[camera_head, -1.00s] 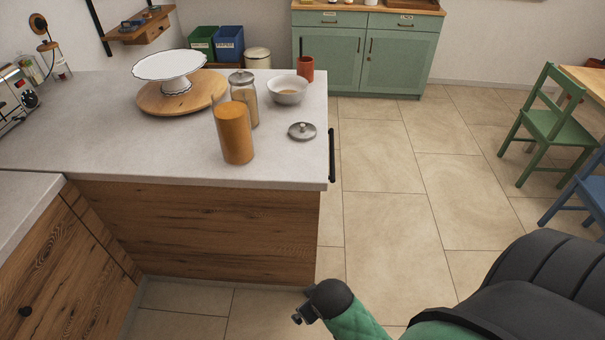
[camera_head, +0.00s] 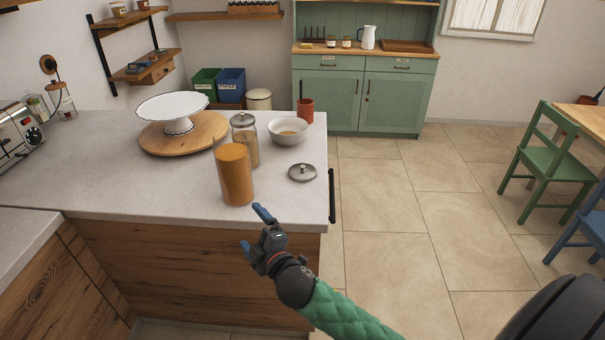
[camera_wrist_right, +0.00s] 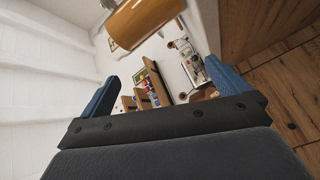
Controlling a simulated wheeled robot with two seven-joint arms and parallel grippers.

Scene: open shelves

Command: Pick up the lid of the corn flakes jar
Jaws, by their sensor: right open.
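A round metal lid with a small knob (camera_head: 302,172) lies flat on the counter near its right edge. The open jar (camera_head: 235,174) full of orange-brown contents stands to its left, near the front edge. It also shows in the right wrist view (camera_wrist_right: 145,22), tilted by the camera's angle. A second glass jar (camera_head: 245,142) with a metal lid on it stands just behind. I cannot read a label on either jar. My right gripper (camera_head: 254,229) is open and empty at the counter's front edge, below the lid and apart from it. My left gripper is not in view.
A white bowl (camera_head: 288,132) and a red cup (camera_head: 305,111) stand behind the loose lid. A white cake stand on a round wooden board (camera_head: 185,141) is at the back left. The counter (camera_head: 120,180) is clear at front left. A dark handle (camera_head: 332,195) sticks out at the counter's right side.

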